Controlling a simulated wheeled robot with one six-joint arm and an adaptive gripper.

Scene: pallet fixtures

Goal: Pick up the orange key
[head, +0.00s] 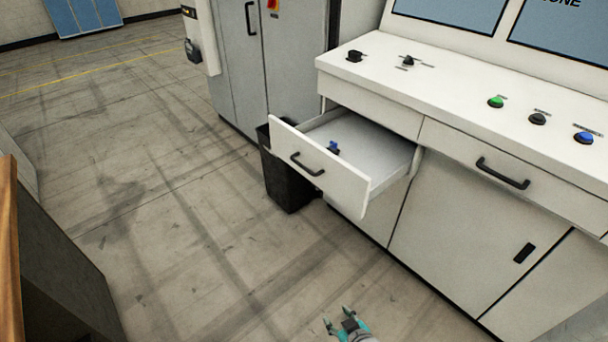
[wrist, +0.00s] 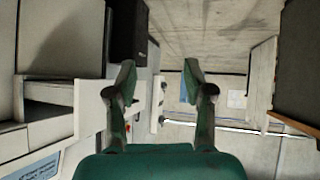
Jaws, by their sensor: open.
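I see no orange key in either view. A small blue object with a dark part (head: 333,148), perhaps a key, lies in the open drawer (head: 385,160) of the white console. My gripper (head: 338,317) is at the bottom of the head view, above the floor, in front of the console and well apart from the drawer. In the wrist view its two green fingers (wrist: 160,78) are spread with nothing between them. The drawer also shows at the left of the wrist view (wrist: 88,108); its inside is hidden there.
The white console (head: 440,90) has knobs, a green button (head: 495,101) and a blue button (head: 583,137) on top. A black bin (head: 287,185) stands beside the drawer, near a grey cabinet (head: 240,60). Floor (head: 180,200) to the left is clear.

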